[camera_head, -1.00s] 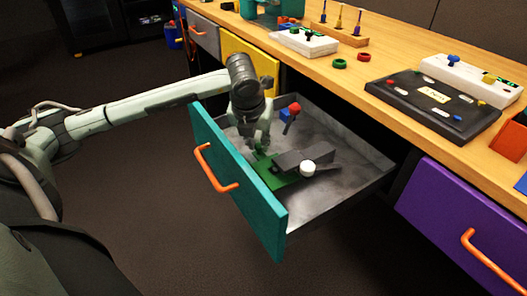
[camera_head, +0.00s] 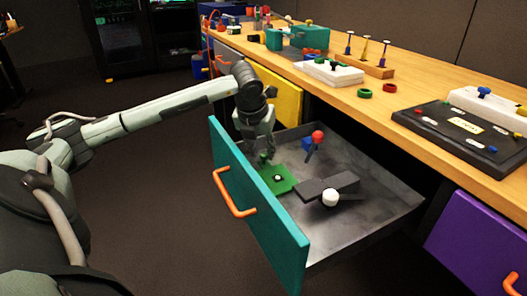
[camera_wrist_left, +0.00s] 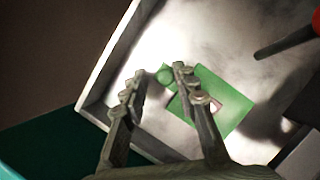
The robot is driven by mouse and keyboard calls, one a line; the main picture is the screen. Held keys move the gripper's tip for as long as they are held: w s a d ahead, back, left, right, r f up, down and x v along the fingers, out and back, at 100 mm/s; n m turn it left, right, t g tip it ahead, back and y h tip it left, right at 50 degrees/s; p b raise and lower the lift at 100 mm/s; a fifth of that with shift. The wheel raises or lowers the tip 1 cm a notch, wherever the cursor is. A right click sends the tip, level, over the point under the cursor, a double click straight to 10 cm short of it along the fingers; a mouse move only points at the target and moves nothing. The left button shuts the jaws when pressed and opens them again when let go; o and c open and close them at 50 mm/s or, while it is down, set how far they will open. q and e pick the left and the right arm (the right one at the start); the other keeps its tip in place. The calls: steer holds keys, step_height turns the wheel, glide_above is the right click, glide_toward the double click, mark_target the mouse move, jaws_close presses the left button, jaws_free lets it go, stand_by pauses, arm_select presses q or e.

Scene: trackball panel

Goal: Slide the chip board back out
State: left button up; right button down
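The green chip board (camera_head: 279,181) lies flat on the floor of the open teal drawer (camera_head: 262,215), with a dark chip on it. It is beside the near end of the dark grey block (camera_head: 324,188), which has a white ball. I cannot tell whether board and block touch. My left gripper (camera_head: 262,154) points down over the board's green knob (camera_head: 264,158). In the left wrist view the fingers (camera_wrist_left: 158,72) stand apart, with the knob (camera_wrist_left: 165,76) between them near the right finger. The right finger hides part of the board (camera_wrist_left: 228,92). My right gripper is out of view.
The drawer's front and walls surround the board. The wooden worktop (camera_head: 395,100) carries panels and green and red rings. A purple drawer (camera_head: 478,240) is at right.

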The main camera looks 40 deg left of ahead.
arm_select(q)
steer(key=shift+o, duration=0.7)
steer(key=v, duration=1.2)
steer(key=shift+d, duration=0.1)
